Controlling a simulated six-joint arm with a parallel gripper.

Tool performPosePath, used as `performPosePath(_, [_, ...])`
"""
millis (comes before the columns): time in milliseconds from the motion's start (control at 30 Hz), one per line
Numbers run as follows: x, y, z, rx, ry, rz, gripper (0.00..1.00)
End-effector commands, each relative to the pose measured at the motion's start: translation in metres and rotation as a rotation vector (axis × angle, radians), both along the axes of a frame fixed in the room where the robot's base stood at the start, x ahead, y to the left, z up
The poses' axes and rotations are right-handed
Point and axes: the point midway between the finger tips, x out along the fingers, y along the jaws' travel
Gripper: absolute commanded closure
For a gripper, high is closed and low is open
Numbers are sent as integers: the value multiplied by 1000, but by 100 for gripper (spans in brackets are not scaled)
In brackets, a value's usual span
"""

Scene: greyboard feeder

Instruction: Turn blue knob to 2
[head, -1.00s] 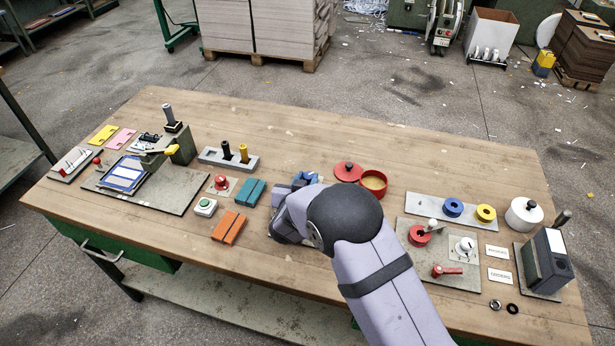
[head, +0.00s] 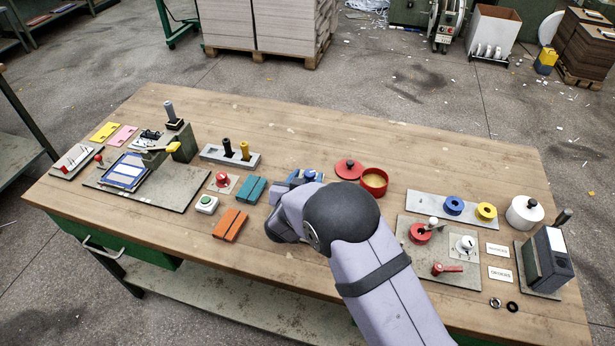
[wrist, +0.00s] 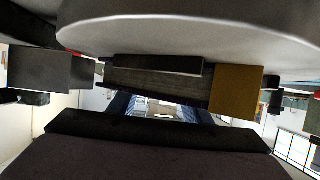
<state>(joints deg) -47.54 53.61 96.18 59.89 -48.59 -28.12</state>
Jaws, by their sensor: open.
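A blue knob-like part (head: 309,174) sits near the middle of the table. It shows just behind my arm, and its lower part and base are mostly hidden; I cannot read any scale or number on it. My gripper (head: 284,224) is low over the table's middle, in front of and slightly left of the blue part. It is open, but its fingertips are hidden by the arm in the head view. The wrist view shows dark and tan blocks under a large grey surface, and no clear blue knob. I cannot tell whether the gripper touches anything.
Teal blocks (head: 252,190) and orange blocks (head: 230,225) lie left of my gripper. A red pot (head: 374,183) stands behind and right, its lid (head: 349,169) beside it. A panel with a red knob (head: 420,234) lies right. The table's back strip is clear.

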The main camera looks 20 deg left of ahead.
Motion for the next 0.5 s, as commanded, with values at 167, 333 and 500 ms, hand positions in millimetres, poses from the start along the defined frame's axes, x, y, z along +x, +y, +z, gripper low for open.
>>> performPosePath(167, [-21,0,8,0,0,3,56])
performPosePath(333, [-42,-1,17,2,-2,2,56])
performPosePath(500, [-56,-2,23,2,-1,1,56])
